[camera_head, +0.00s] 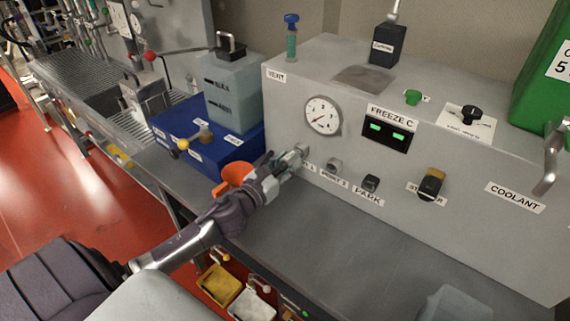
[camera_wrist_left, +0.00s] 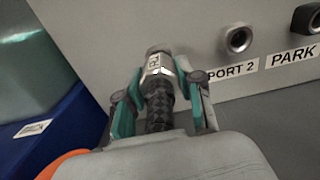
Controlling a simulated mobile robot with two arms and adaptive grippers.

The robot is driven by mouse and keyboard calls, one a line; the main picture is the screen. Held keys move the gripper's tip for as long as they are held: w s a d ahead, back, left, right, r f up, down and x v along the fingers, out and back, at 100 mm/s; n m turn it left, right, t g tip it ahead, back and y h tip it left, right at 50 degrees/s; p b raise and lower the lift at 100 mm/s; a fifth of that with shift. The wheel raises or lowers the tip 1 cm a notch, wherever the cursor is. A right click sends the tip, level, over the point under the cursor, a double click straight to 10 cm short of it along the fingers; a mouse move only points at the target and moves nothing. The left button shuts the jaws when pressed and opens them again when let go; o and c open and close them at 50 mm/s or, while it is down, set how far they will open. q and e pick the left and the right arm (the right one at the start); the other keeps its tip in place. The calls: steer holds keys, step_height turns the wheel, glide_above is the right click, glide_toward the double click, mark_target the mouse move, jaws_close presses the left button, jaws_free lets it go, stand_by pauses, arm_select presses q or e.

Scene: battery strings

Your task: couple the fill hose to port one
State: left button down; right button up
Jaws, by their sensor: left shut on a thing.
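My left gripper (camera_head: 289,163) is shut on the fill hose at the lower left of the grey panel. In the left wrist view the hose (camera_wrist_left: 160,104) is dark and braided, with a metal coupling (camera_wrist_left: 157,66) at its end. The teal finger pads lie on both sides of it. The coupling points at the panel where port one is. Port one is mostly hidden behind the coupling and fingers, and I cannot tell whether the two are joined. Port two (camera_head: 334,165) is an empty metal socket to the right. My right gripper is not in view.
The PARK fitting (camera_head: 371,183) is right of port two. A blue box (camera_head: 222,150) bearing a translucent tank (camera_head: 236,95) stands close on the left. The grey bench (camera_head: 330,235) before the panel is mostly clear.

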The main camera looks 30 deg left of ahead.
arm_select(q)
steer(key=shift+w, duration=0.35)
steer(key=c, duration=0.7)
jaws_free()
steer(key=shift+o, duration=0.2)
steer(key=shift+s, duration=0.1)
steer(key=shift+s+f, duration=0.1)
steer(key=shift+s, duration=0.15)
steer(key=s, duration=1.1)
steer(key=shift+s+a, duration=0.25)
steer(key=shift+a, duration=0.2)
